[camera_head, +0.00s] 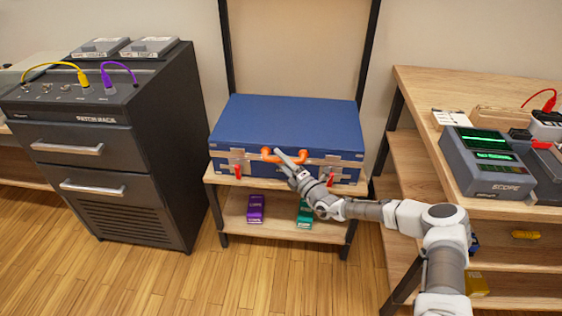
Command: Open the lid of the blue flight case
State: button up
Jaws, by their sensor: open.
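The blue flight case (286,121) lies flat on the top of a small wooden stand, with its lid down. An orange handle (267,155) is on its front face, near the middle. Red latches (238,172) show on the front, one left of the handle and one right of it. My gripper (279,156) is open in front of the case, with its fingertips at the handle. I cannot tell whether the fingers touch the handle. My arm reaches in from the lower right and hides part of the case front.
A black patch rack (100,150) with two drawers stands on the left. A wooden bench (440,163) with a scope (487,162) is on the right. A purple box (256,209) and a green box (304,213) lie on the stand's lower shelf. The floor in front is clear.

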jog(key=shift+c, duration=0.2)
grip_shut()
dwell(1.1)
